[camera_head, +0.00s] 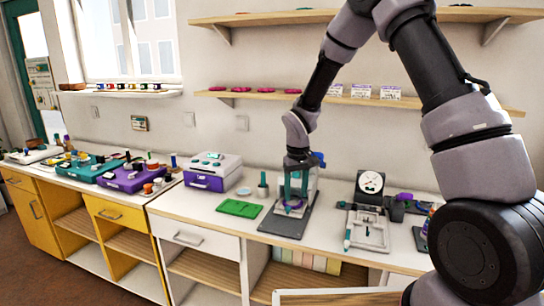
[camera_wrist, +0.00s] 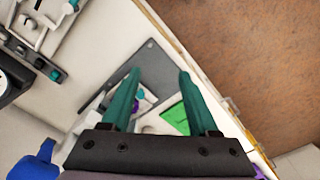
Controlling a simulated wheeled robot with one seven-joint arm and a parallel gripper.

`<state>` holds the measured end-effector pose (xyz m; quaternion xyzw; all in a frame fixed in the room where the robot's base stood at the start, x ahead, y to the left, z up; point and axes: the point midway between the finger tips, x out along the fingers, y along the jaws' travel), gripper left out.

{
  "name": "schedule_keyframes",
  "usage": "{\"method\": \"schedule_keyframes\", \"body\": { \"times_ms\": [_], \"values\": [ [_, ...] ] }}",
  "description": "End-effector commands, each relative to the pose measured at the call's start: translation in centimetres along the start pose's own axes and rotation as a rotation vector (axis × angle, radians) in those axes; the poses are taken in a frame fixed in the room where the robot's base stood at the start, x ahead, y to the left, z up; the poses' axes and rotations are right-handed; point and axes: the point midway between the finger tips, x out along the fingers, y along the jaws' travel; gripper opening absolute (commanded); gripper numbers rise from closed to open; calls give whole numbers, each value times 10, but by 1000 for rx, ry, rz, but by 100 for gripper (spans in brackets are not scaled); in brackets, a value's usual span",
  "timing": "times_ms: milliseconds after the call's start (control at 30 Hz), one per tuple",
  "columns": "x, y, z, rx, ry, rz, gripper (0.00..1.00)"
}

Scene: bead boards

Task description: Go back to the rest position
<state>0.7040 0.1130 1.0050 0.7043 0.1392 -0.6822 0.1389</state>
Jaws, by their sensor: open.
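My gripper (camera_head: 296,199) hangs from my arm, pointing down over a dark grey plate (camera_head: 282,228) on the white counter. In the wrist view its two teal fingers (camera_wrist: 160,72) are spread apart, with nothing clearly held between them. The dark plate also shows in the wrist view (camera_wrist: 152,58), beyond and between the fingers. A purple ring-like part (camera_head: 292,205) sits on the plate close under the fingertips; whether they touch it I cannot tell. The fingers partly hide the pale stand on the plate.
A green board (camera_head: 239,208) and a white-and-purple case (camera_head: 212,171) stand left of the plate. A dial device (camera_head: 370,183) stands to the right. Wall shelves (camera_head: 262,95) run behind my arm.

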Motion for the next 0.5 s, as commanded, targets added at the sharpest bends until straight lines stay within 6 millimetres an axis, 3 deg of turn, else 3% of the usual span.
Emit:
{"method": "schedule_keyframes", "body": {
  "times_ms": [267, 500],
  "values": [
    [-50, 20, 8, 71, 51, 7, 60],
    [-120, 45, 32, 179, 127, 12, 60]
  ]
}}
